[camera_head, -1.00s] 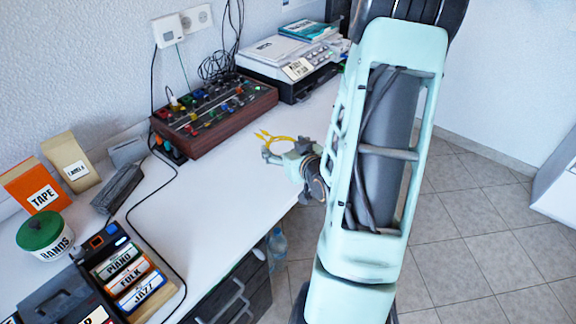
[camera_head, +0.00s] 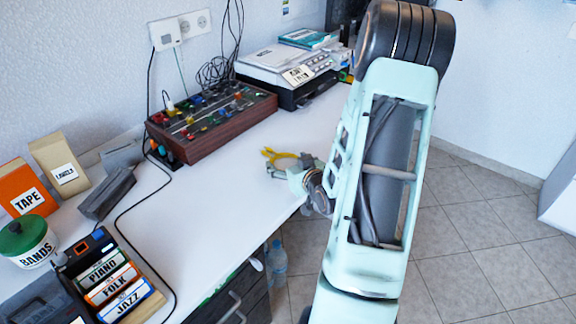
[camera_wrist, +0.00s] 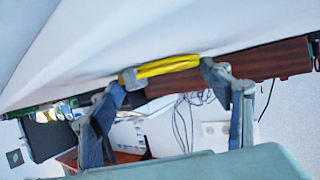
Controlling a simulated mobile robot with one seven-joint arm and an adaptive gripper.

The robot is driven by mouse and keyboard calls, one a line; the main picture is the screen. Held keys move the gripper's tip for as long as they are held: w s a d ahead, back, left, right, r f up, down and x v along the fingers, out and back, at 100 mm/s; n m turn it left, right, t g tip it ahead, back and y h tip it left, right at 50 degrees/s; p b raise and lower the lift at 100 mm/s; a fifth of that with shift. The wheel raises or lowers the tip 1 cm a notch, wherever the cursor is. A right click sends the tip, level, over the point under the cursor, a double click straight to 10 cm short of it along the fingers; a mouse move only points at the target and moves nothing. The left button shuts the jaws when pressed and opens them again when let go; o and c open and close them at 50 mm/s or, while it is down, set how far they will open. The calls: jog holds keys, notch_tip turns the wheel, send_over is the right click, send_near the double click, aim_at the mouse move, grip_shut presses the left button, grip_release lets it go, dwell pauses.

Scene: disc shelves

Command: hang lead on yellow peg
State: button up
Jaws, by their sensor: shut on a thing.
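A yellow lead (camera_head: 276,154), coiled in a loop, is in my gripper (camera_head: 281,166) above the white desk. In the wrist view the yellow lead (camera_wrist: 168,67) lies between the fingertips of my gripper (camera_wrist: 165,78), and the fingers are shut on it. In the head view the gripper is near the desk's right edge, right of and nearer than the brown mixer box. I cannot make out a yellow peg in either view.
The brown mixer box (camera_head: 211,127) with coloured knobs stands by the wall, with black cables above it. A printer-like machine (camera_head: 287,72) stands farther back. Labelled cases (camera_head: 110,275), a tub (camera_head: 27,242) and upright packets are at left. The middle of the desk (camera_head: 205,205) is bare.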

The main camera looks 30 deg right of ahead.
jog(key=shift+f, duration=0.1)
jog(key=o, duration=1.2)
jog(key=p+v, duration=0.3)
jog(key=v, duration=0.5)
jog(key=shift+s, duration=0.25)
jog(key=s+p, duration=0.1)
jog(key=p, duration=0.3)
jog(key=shift+r, duration=0.35)
jog(key=s+p, duration=0.1)
jog(key=p, duration=0.2)
jog(key=shift+a, duration=0.2)
